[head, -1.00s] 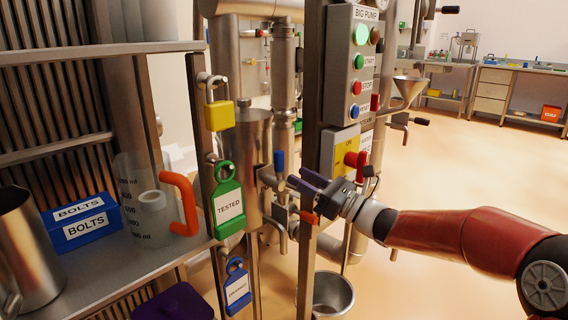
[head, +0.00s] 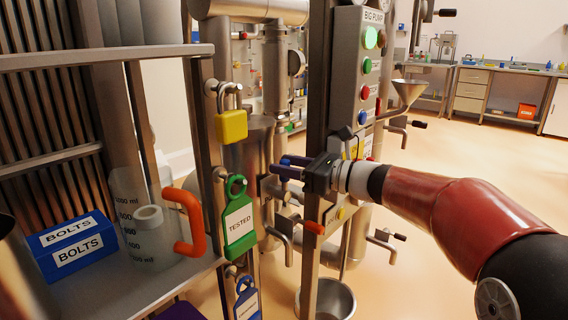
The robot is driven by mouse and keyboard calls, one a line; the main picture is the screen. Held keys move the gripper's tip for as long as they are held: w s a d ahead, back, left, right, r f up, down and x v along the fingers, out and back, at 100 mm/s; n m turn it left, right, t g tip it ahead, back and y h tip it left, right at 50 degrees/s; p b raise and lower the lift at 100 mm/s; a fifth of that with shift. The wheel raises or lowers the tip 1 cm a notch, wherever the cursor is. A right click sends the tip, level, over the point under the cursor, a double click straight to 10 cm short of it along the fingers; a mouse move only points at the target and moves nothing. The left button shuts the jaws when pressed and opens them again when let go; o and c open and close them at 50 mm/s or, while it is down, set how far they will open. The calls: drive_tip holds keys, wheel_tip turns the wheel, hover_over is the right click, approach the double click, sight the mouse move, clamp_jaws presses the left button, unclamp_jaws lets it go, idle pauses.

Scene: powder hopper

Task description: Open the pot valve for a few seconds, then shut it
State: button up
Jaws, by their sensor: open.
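The steel pot (head: 250,150) stands behind the shelf post, partly hidden by the padlock and green tag. Its valve's metal body (head: 280,190) sticks out low on the pot's right side. The valve's blue handle cannot be told apart from my fingers here, so its position is unclear. My gripper (head: 288,167) points left from the right, its blue-purple fingers open, just above and in front of the valve body. I cannot tell whether the fingers touch the handle or whether it lies between them.
A control panel (head: 350,75) with coloured buttons stands right of the post, above my gripper. A steel bucket (head: 328,300) sits on the floor below. Open floor lies to the right.

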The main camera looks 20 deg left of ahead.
drive_tip(key=shift+w+a, duration=0.1)
drive_tip(key=shift+a, duration=0.4)
drive_tip(key=shift+c, duration=0.4)
clamp_jaws()
